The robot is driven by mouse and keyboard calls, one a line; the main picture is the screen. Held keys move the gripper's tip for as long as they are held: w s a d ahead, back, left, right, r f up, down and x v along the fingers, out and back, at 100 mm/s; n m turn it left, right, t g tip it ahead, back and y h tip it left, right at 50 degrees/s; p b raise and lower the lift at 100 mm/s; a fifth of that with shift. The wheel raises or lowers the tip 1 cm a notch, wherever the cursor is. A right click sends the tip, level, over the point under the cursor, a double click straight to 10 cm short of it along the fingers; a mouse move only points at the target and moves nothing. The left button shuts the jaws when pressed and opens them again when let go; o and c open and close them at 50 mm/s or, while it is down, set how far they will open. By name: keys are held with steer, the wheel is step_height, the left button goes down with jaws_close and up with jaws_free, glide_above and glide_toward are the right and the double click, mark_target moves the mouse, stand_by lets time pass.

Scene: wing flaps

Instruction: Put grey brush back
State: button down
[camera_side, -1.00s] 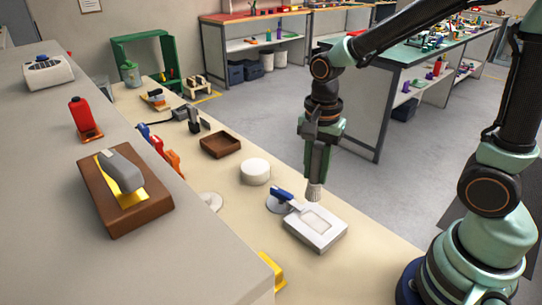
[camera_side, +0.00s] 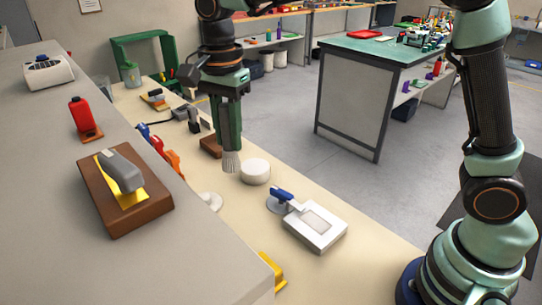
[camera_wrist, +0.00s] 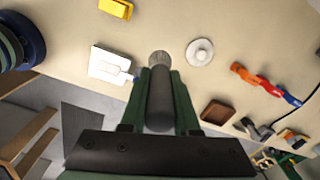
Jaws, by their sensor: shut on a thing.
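My gripper (camera_side: 230,140) is shut on the grey brush and holds it upright, bristles down. The pale bristles (camera_side: 231,161) show below the fingers in the side view, above the bench beside a white round puck (camera_side: 255,172) and the brown tray (camera_side: 210,147). In the wrist view the brush's dark grey handle (camera_wrist: 160,100) lies between the fingers, with the bristle end (camera_wrist: 159,59) beyond them. The tray also shows in the wrist view (camera_wrist: 217,112), to the right of the gripper. My gripper hides part of the tray in the side view.
A white block (camera_side: 318,229) with a blue-handled tool (camera_side: 282,194) lies right of the puck. A raised grey counter (camera_side: 60,230) bounds the left, carrying a brown board (camera_side: 152,212) and red bottle (camera_side: 84,118).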

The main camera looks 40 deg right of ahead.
steer(key=f, duration=0.6)
steer(key=a+f, duration=0.1)
steer(key=f, duration=0.5)
steer(key=a+f, duration=0.1)
steer(key=f, duration=0.5)
steer(key=shift+w+f, duration=0.25)
steer(key=shift+f, duration=0.15)
steer(key=shift+f, duration=0.2)
steer(key=c, duration=0.7)
jaws_free()
steer(key=shift+o, duration=0.2)
steer(key=shift+r, duration=0.1)
